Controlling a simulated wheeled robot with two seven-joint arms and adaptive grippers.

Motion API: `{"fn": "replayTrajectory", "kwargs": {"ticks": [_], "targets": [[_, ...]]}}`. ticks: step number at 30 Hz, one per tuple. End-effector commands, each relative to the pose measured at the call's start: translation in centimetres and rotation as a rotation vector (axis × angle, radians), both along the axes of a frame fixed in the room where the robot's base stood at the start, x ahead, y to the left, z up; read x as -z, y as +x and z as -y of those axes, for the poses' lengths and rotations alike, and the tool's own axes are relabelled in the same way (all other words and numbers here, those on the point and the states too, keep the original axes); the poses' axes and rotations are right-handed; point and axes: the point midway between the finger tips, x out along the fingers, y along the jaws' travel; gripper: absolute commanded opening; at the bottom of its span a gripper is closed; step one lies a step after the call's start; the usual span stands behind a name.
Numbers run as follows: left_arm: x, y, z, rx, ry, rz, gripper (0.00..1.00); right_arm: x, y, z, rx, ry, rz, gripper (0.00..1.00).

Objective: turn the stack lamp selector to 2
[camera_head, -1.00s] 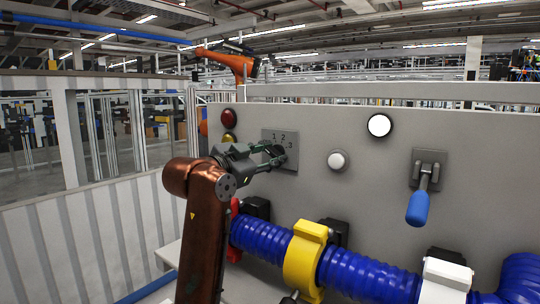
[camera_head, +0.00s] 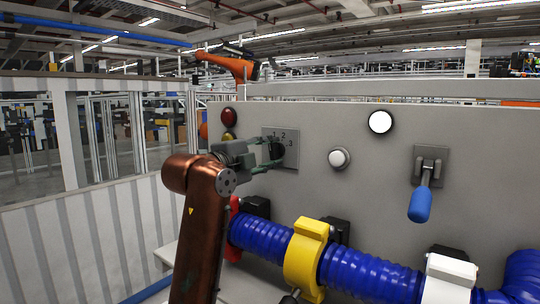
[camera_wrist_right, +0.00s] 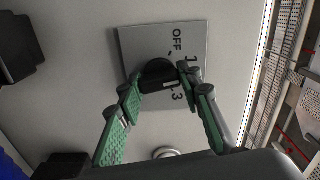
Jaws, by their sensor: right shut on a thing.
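The selector plate (camera_head: 291,141) is a grey square on the panel, with a dark round knob on it. In the right wrist view the plate (camera_wrist_right: 135,42) shows OFF, 1 and 3; the place of the 2 is covered by a finger. My right gripper (camera_head: 274,154) reaches the plate from the left. In the wrist view its green fingers (camera_wrist_right: 162,88) lie on either side of the black knob (camera_wrist_right: 155,70) and are shut on it. A pale mark shows on the knob, but I cannot tell which position it points to. My left gripper is not in view.
Red (camera_head: 229,117) and amber lamps sit left of the plate. Right of it are a white button (camera_head: 339,158), a lit white lamp (camera_head: 380,122) and a blue-handled lever (camera_head: 420,203). A blue hose (camera_head: 258,233) with a yellow clamp (camera_head: 303,262) runs below.

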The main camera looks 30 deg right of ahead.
Motion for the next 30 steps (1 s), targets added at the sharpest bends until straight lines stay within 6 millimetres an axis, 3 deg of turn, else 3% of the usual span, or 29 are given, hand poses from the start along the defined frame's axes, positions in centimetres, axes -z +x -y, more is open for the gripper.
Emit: {"fn": "replayTrajectory", "kwargs": {"ticks": [15,30], "targets": [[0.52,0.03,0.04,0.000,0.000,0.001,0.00,0.24,-0.09,0.06,0.003,0.159,0.374,0.09],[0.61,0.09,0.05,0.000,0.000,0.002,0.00,0.48,-0.02,0.11,0.006,0.211,0.486,0.09]]}}
